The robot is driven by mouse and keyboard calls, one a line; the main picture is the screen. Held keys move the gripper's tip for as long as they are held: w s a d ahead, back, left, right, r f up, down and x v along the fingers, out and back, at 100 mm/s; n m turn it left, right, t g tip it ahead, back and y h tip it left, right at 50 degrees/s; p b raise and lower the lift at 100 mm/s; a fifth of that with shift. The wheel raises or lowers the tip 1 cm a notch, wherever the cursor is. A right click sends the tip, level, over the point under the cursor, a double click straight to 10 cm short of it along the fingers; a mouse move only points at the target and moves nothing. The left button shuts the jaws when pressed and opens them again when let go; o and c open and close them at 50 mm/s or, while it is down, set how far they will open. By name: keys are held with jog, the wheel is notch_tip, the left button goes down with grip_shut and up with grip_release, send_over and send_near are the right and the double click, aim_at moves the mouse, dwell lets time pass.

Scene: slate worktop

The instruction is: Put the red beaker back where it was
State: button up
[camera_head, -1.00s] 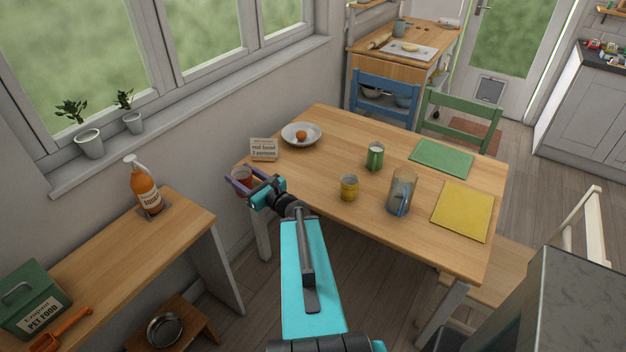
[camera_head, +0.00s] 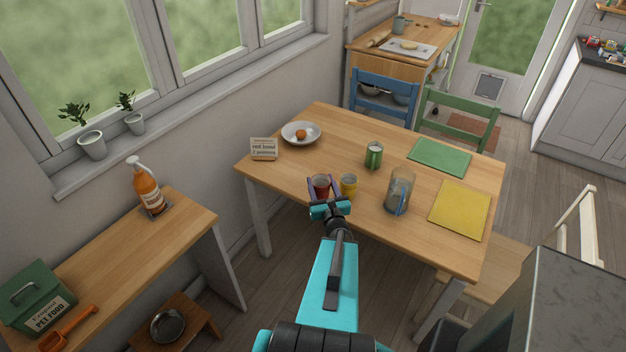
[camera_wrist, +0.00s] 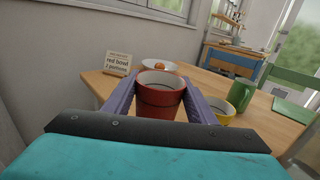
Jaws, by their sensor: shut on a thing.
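The red beaker (camera_head: 321,184) is held upright between the purple fingers of my gripper (camera_head: 323,187), at the near edge of the dining table (camera_head: 262,172). In the wrist view the red beaker (camera_wrist: 160,95) sits between both fingers, and its open top shows. Whether its base touches the table is hidden. A yellow beaker (camera_head: 349,185) stands close to its right and also shows in the wrist view (camera_wrist: 217,109). A green beaker (camera_head: 374,155) stands farther back.
A glass jug (camera_head: 399,190) with something blue stands right of the yellow beaker. A white bowl (camera_head: 301,141) holds a round orange-brown thing, beside a small sign (camera_head: 264,149). Green (camera_head: 440,156) and yellow (camera_head: 459,209) mats lie right. The table's left front is clear.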

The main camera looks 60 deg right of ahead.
jog(key=shift+w+d+f+b, duration=0.1)
jog(key=shift+b, duration=0.25)
jog(key=shift+w+d+f+b, duration=0.15)
jog(key=shift+w+d+b, duration=0.1)
jog(key=shift+b, duration=0.3)
jog(key=b+x, duration=0.7)
jog(key=b, duration=0.9)
jog(key=shift+w+d+f, duration=0.25)
jog(key=shift+d+f, duration=0.05)
jog(key=shift+f, duration=0.1)
jog(key=b, duration=0.2)
jog(key=shift+w+d+b, duration=0.25)
jog(key=shift+d+b, duration=0.05)
jog(key=b, duration=0.4)
jog(key=shift+w+d, duration=0.25)
jog(key=shift+d, duration=0.15)
jog(key=shift+x, duration=2.7)
jog(key=shift+s+f, duration=0.1)
jog(key=shift+f, duration=0.1)
jog(key=shift+f+b, duration=1.35)
jog(key=shift+f, duration=0.3)
